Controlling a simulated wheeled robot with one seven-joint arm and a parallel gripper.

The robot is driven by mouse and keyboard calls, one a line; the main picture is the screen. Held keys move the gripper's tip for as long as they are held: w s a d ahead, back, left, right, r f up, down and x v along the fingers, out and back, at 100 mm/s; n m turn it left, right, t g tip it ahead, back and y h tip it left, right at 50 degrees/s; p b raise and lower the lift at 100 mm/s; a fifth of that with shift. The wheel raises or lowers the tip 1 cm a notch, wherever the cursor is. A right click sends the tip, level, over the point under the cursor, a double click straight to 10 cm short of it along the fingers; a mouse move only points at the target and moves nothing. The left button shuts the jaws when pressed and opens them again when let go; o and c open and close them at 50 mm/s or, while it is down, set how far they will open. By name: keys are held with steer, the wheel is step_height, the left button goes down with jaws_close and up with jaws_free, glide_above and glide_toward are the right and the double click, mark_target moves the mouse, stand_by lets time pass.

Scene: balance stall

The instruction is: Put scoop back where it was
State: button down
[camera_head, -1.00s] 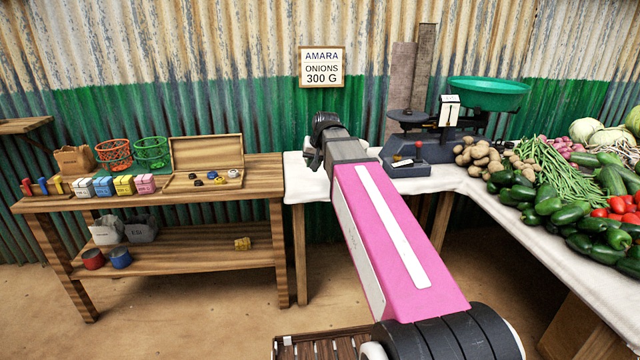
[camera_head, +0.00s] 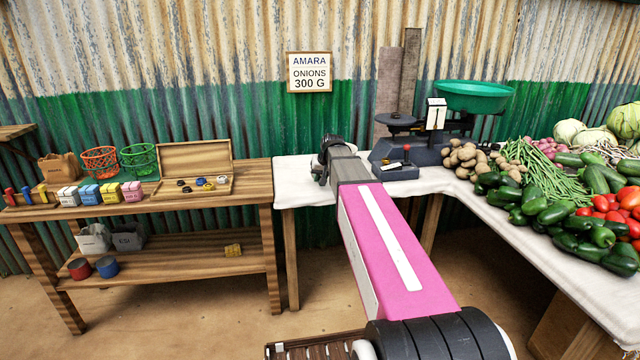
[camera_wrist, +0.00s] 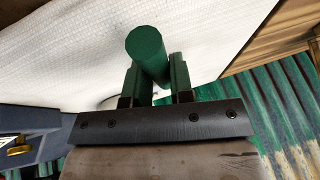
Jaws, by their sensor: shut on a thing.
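My gripper (camera_wrist: 155,85) is shut on the scoop, whose thick green round handle (camera_wrist: 147,45) stands between the two fingers in the wrist view. A small pale, shiny curved part shows beside the left finger; the rest of the scoop is hidden. In the head view my gripper (camera_head: 328,158) is over the left end of the white-covered table (camera_head: 300,190), left of the scale. My arm hides the scoop there. I cannot tell whether the scoop touches the cloth.
The dark scale (camera_head: 405,155) with a green pan (camera_head: 474,96) stands right of my gripper. Potatoes (camera_head: 468,157) and other vegetables fill the right side. A wooden shelf table (camera_head: 240,190) with baskets, coloured boxes and an open case stands at left. White cloth near my gripper is clear.

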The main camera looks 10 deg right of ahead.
steer(key=shift+f, duration=1.2)
steer(key=c, duration=1)
jaws_free()
steer(key=shift+f, duration=0.1)
steer(key=v, duration=1.2)
steer(key=s+a+f+g+h, duration=0.1)
steer(key=s+f+g, duration=0.1)
steer(key=s+f, duration=1)
steer(key=s+a+f+g+h, duration=0.1)
steer(key=s+a+f+g, duration=0.1)
steer(key=s+f, duration=1)
step_height(320, 180, down, 5)
steer(key=shift+s+f+n+g, duration=0.1)
steer(key=shift+s+n+g, duration=0.2)
steer(key=shift+s+g, duration=0.1)
